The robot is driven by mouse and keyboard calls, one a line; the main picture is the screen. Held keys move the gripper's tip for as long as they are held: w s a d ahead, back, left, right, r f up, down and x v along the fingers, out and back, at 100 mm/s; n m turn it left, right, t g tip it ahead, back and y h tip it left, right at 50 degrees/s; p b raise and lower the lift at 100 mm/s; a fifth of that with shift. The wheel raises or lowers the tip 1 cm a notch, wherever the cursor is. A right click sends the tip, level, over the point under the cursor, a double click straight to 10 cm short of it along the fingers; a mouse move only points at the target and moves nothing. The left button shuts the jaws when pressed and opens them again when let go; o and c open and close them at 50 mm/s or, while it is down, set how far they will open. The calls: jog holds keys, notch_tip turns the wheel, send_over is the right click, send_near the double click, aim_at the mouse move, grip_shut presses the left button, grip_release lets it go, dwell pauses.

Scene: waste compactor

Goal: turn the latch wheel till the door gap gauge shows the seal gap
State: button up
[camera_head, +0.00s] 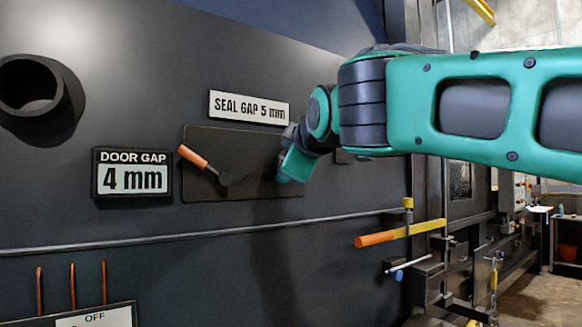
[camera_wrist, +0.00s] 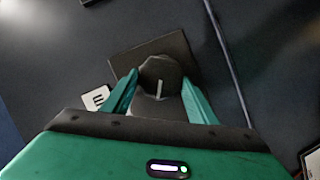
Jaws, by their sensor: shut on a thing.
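The door gap gauge (camera_head: 133,173) reads "4 mm" on the dark wall. The sign above the plate (camera_head: 249,107) reads "SEAL GAP 5 mm". In the wrist view, a dark round knob with a pale line mark, which looks like the latch wheel (camera_wrist: 158,70), sits between my fingers. My gripper (camera_wrist: 160,82) is shut on it, one teal finger on each side. In the head view, my gripper (camera_head: 291,165) is at the right part of the dark mounting plate (camera_head: 240,190) and hides the wheel.
A lever with an orange handle (camera_head: 193,156) is on the plate's left part, close to my gripper. A thin rail (camera_head: 200,233) runs below. An orange and yellow bar (camera_head: 400,233) sticks out at the lower right. A round black pipe end (camera_head: 30,90) is at upper left.

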jog(key=n+t, duration=0.1)
jog(key=n, duration=0.1)
jog(key=f+n+t, duration=0.1)
jog(key=n, duration=0.1)
jog(key=shift+n, duration=0.4)
dwell(0.5)
jog(key=o, duration=1)
jog(key=shift+a, duration=0.1)
jog(key=shift+s, duration=0.1)
jog(key=v, duration=1)
jog(key=shift+s+f, duration=0.1)
jog(key=shift+s, duration=0.2)
